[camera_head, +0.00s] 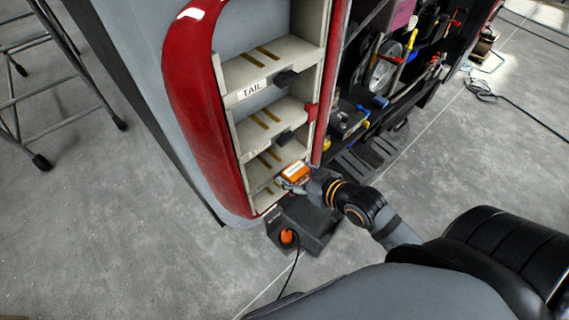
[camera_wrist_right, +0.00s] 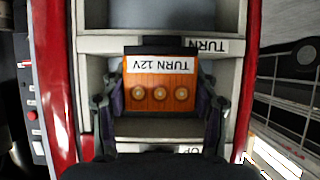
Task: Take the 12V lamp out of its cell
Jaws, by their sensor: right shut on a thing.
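The 12V lamp is an orange block (camera_head: 295,172) low in the cell rack. In the head view the right gripper (camera_head: 303,181) reaches the rack's lower right edge. The lamp is at the mouth of the cell marked TURN (camera_wrist_right: 207,45); how deep it sits is hard to tell. My left gripper is not in view.
The pale rack (camera_head: 228,100) has several cells with dark clips and stands inside a red curved frame (camera_head: 195,115). A dark box (camera_head: 318,228) with an orange knob sits on the floor below. Tools hang at the right. The floor at left is open past a metal stool (camera_head: 50,90).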

